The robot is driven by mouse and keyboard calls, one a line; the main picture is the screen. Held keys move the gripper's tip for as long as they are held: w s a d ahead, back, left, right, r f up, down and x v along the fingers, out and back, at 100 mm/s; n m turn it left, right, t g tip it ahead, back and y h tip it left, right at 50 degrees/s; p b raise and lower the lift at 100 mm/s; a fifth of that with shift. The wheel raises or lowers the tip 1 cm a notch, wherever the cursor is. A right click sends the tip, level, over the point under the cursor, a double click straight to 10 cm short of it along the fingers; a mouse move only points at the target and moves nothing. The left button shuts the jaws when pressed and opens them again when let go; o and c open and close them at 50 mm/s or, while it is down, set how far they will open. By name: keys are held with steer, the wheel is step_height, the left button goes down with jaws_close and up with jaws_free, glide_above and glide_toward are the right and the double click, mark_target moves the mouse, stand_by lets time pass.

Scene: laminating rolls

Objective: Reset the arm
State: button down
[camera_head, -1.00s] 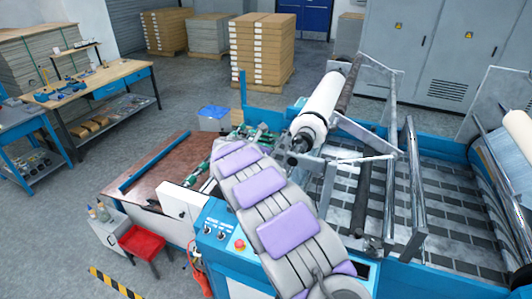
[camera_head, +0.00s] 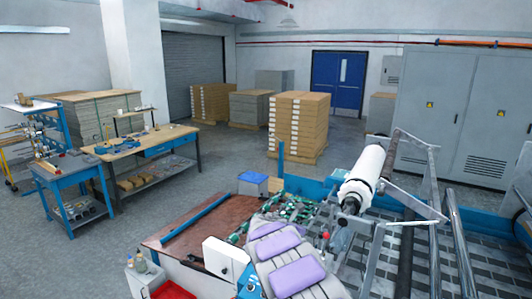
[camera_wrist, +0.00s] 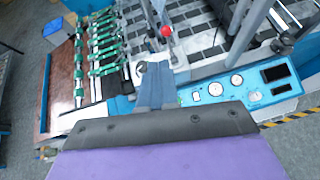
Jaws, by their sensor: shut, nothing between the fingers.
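My arm (camera_head: 283,262), grey with purple pads, rises from the bottom of the head view over the machine's near side. Its far end reaches the green-and-metal clamp row, and I cannot make out the fingers there. In the wrist view, my gripper (camera_wrist: 154,72) shows as a narrow blue-grey piece beyond a dark band and a purple pad. It is shut with nothing held.
A white roll (camera_head: 362,178) sits in the machine's metal frame (camera_head: 410,215), right of my arm. A red-knobbed lever (camera_wrist: 166,31) stands just beyond the gripper. A brown tabletop (camera_head: 205,225) lies left. Stacked cartons (camera_head: 298,125) and a workbench (camera_head: 140,145) stand farther back, with open floor between.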

steer(key=s+d+f+m+g+b, duration=0.15)
steer(key=s+d+m+b, duration=0.3)
steer(key=s, duration=0.55)
steer(key=s+d+f+m+g+b, duration=0.1)
steer(key=s+d+m+g+b, duration=0.35)
steer(key=s, duration=0.55)
steer(key=s+d+f+m+g+b, duration=0.1)
steer(key=s+d+f+m+b, duration=0.15)
steer(key=s+d+m, duration=0.55)
steer(key=s+a+f+m+g+y+b, duration=0.1)
steer(key=s+a+f+m+y+b, duration=0.1)
steer(key=s, duration=0.9)
steer(key=s+a+f+m+g+y+b, duration=0.1)
steer(key=s+a+f+m+b, duration=0.4)
steer(key=s, duration=0.6)
steer(key=s+a+f+m+g+y+b, duration=0.2)
steer(key=s+a+f, duration=0.4)
steer(key=s, duration=0.5)
steer(key=shift+s+a+f+m+y+b, duration=0.3)
steer(key=shift+a+f+m+y+b, duration=0.1)
steer(key=shift+a+m+y+b, duration=0.6)
steer(key=shift+d, duration=0.4)
